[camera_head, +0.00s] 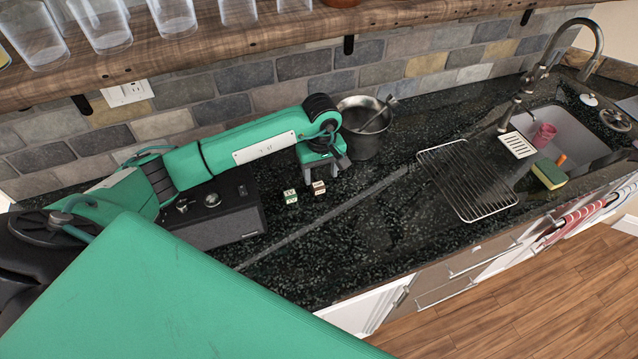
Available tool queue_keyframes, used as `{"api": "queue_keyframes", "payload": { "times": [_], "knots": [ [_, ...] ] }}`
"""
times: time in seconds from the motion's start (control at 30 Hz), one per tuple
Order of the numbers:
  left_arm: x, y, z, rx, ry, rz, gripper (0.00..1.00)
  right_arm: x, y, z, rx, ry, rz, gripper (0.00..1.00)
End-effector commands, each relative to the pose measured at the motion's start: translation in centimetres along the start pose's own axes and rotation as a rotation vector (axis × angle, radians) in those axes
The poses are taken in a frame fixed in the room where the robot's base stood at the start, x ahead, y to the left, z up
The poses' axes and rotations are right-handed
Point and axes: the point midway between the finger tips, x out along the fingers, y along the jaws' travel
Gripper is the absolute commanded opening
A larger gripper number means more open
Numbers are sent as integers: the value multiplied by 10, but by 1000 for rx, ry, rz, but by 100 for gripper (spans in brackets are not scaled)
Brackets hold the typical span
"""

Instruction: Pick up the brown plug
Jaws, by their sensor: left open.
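A small cube-like brown and white piece (319,187), which looks like the brown plug, sits on the dark speckled counter (370,225). A similar green and white piece (291,196) sits just to its left. My left gripper (325,172) points down just above and behind the brown piece. It is open, and I see nothing held in it. The gap between its fingers and the brown piece is too small to judge. My right gripper is not in view.
A metal pot (362,128) with a utensil stands close behind my left gripper. A black box with knobs (215,210) lies under my left arm. A wire rack (467,180) and sink (575,135) are to the right. A wooden shelf (250,38) with glasses overhangs the back.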

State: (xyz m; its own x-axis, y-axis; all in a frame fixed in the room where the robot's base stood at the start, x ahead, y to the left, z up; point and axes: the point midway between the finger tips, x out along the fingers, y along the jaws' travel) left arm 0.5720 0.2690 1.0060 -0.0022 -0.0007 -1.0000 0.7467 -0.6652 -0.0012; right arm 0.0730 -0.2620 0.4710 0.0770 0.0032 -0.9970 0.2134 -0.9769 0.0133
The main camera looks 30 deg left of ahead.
Motion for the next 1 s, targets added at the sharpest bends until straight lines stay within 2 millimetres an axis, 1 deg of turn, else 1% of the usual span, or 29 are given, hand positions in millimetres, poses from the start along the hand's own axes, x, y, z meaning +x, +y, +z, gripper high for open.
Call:
{"api": "queue_keyframes", "payload": {
  "times": [0.03, 0.1, 0.2, 0.4, 0.5, 0.6, 0.7, 0.87, 0.97, 1.0],
  "knots": [
    [2, 0, 0, 0, -1, -1, 56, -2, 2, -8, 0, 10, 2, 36],
    [5, -1, 0, 0, 0, -2, 56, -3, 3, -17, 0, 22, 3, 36],
    [10, -1, 0, -1, -2, -1, 56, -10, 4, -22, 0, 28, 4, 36],
    [30, -6, -2, -1, -4, -3, 56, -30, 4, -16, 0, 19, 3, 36],
    [44, -6, -2, -1, -3, -3, 56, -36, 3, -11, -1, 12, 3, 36],
    [54, -5, -2, 0, -1, -2, 56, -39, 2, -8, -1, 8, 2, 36],
    [57, -6, -3, 1, 0, -2, 56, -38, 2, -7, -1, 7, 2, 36],
    [57, -6, -3, 1, 0, -1, 56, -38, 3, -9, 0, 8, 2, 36],
    [57, -6, -3, 1, 1, -1, 39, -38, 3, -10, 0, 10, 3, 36],
    [57, -6, -3, 1, 1, -1, 31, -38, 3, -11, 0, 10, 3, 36]
  ]
}}
